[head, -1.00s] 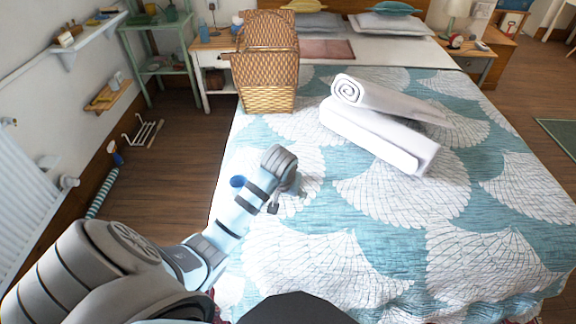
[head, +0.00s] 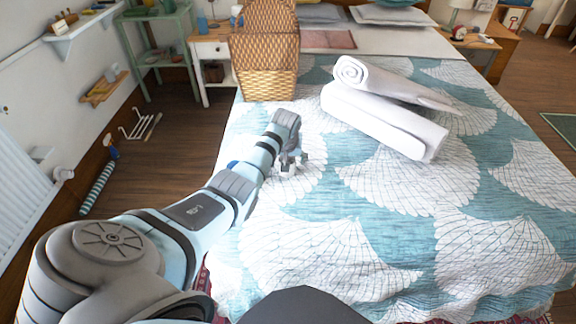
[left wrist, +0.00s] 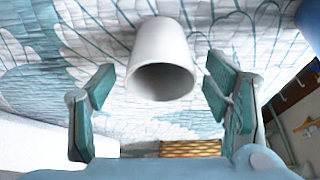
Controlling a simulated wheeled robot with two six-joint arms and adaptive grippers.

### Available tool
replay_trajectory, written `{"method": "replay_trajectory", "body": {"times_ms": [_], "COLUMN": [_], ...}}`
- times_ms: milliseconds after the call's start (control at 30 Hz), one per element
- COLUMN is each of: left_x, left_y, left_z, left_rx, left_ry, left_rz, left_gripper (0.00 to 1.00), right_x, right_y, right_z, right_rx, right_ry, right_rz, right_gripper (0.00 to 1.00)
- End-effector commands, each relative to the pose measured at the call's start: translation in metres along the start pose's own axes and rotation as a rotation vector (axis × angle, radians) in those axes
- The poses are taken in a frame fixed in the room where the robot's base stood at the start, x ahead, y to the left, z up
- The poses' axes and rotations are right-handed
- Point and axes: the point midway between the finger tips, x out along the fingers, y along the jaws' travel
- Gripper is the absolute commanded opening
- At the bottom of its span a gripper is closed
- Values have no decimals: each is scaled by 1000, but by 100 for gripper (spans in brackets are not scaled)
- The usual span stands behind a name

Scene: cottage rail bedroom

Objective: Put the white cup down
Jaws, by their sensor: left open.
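The white cup (left wrist: 161,52) shows in the left wrist view, with its dark mouth facing the camera and the bed cover (left wrist: 90,25) behind it. My left gripper (left wrist: 158,82) is open, with one finger on each side of the cup and a visible gap on both sides. In the head view my left gripper (head: 292,163) is low over the left part of the bed (head: 365,215). There the cup cannot be told clearly from the gripper and the pale cover. My right gripper is in neither view.
A wicker basket (head: 266,60) stands on the bed's far left, and it also shows in the left wrist view (left wrist: 190,148). Rolled white towels (head: 385,120) lie to the right of my gripper. The front and right of the bed are clear.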

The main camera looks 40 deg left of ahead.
Motion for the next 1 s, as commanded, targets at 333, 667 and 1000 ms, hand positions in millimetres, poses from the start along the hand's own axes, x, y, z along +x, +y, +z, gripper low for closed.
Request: {"method": "replay_trajectory", "body": {"times_ms": [333,667,1000], "left_x": [-1,-1,-35], "left_y": [0,0,1], "left_z": [-1,-1,-16], "left_rx": [0,0,0], "left_ry": [0,0,3], "left_rz": [0,1,2], "left_gripper": [45,12,12], "right_x": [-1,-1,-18], "right_y": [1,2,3], "right_z": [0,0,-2], "right_rx": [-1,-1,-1], "right_ry": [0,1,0], "right_rz": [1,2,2], "right_gripper": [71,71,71]}}
